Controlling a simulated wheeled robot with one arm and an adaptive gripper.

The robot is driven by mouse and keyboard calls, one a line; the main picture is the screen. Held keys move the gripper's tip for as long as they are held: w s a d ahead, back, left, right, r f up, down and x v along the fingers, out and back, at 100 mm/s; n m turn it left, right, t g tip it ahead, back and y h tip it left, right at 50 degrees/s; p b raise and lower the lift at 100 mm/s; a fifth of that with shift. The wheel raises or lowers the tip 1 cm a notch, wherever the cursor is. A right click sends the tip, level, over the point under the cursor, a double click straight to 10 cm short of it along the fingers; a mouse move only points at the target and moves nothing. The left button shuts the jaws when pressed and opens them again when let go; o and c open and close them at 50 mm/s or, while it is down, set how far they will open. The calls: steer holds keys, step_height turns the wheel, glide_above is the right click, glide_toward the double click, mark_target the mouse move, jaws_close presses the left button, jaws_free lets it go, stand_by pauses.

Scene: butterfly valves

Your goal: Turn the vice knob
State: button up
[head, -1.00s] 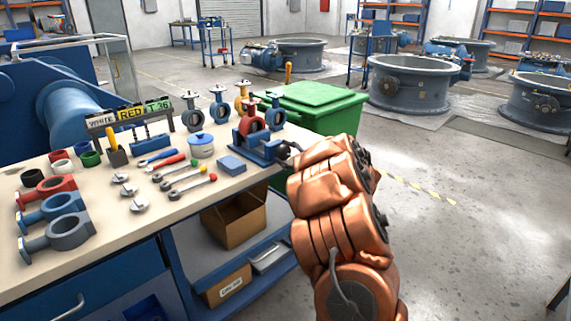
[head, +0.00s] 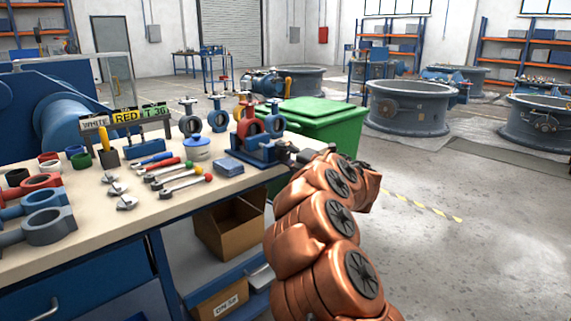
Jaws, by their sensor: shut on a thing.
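The blue vice (head: 252,151) stands at the right end of the workbench, with a red valve body (head: 250,128) held upright in it. My copper-coloured arm reaches up from the bottom right. My dark gripper (head: 292,154) is at the right side of the vice, at its screw end, and is shut on the vice knob. The knob itself is small and mostly hidden by the gripper, so its angle cannot be told.
The workbench (head: 150,208) holds valve bodies, spanners, screwdrivers, discs and a sign rack (head: 124,120). A blue block (head: 228,167) lies left of the vice. A green bin (head: 318,122) stands close behind my gripper. The floor at right is clear.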

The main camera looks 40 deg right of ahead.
steer(key=n+b, duration=0.2)
steer(key=n, duration=0.1)
steer(key=n+b, duration=0.1)
steer(key=b, duration=0.1)
steer(key=shift+f+n, duration=0.3)
steer(key=shift+r+n+b, duration=0.15)
steer(key=shift+n+b, duration=0.8)
steer(key=shift+n, duration=0.3)
steer(key=shift+r+n+b, duration=0.15)
steer(key=shift+n+b, duration=0.75)
steer(key=shift+n, duration=0.35)
steer(key=o, duration=1.2)
steer(key=shift+c, duration=0.2)
steer(key=s, duration=1.2)
steer(key=shift+a, duration=0.2)
steer(key=shift+r, duration=0.1)
